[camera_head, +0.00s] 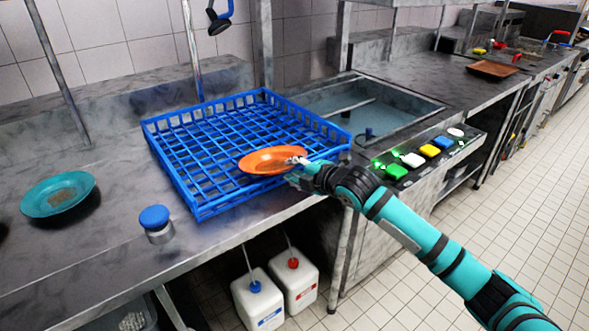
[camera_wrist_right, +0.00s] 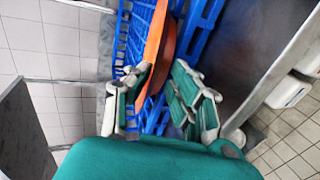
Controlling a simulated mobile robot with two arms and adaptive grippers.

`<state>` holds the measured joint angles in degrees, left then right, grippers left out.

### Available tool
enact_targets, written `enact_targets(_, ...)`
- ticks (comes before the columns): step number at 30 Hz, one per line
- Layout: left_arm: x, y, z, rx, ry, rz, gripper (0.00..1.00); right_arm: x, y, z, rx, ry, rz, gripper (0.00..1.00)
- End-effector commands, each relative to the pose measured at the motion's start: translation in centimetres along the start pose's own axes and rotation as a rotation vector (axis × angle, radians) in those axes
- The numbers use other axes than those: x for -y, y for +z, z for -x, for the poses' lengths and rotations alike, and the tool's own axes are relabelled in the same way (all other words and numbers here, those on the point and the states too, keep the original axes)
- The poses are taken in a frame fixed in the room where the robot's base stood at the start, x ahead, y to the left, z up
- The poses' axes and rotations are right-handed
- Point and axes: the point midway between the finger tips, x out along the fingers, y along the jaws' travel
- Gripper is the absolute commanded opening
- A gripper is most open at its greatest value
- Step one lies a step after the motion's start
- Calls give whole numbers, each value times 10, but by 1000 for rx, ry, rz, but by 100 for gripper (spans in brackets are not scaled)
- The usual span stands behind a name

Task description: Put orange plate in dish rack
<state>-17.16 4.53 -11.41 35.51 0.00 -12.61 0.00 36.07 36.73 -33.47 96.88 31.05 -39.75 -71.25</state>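The orange plate (camera_head: 272,161) is over the front right part of the blue dish rack (camera_head: 185,165), inside its outline. I cannot tell whether it touches the rack's bars. My right gripper (camera_head: 297,163) is at the plate's right rim. In the right wrist view, the orange plate (camera_wrist_right: 156,45) shows edge-on between the fingers of the right gripper (camera_wrist_right: 163,78). The fingers stand apart, with a gap between the plate and the right-hand finger. The left-hand finger overlaps the plate's edge. My left gripper is out of view.
A teal plate (camera_head: 82,186) with a brown patch and a blue-topped cylinder (camera_head: 155,222) are left of the rack. A sink (camera_head: 385,105) is behind right. A panel of coloured buttons (camera_head: 430,150) is near my arm. White jugs (camera_head: 262,300) stand below the counter.

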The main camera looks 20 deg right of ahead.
Motion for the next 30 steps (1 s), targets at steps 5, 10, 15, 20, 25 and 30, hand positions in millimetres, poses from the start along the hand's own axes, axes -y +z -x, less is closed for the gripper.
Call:
enact_targets(5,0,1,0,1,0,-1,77,1,0,0,0,-2,0,29)
enact_targets(10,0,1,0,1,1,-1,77,-2,0,1,0,-1,-1,29)
enact_targets(15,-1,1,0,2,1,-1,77,-10,1,14,1,-1,2,29)
enact_targets(20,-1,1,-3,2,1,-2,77,-9,2,51,3,-1,4,29)
enact_targets(25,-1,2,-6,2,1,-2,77,-9,1,88,2,-3,4,29)
enact_targets(30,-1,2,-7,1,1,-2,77,-10,1,113,2,-2,1,29)
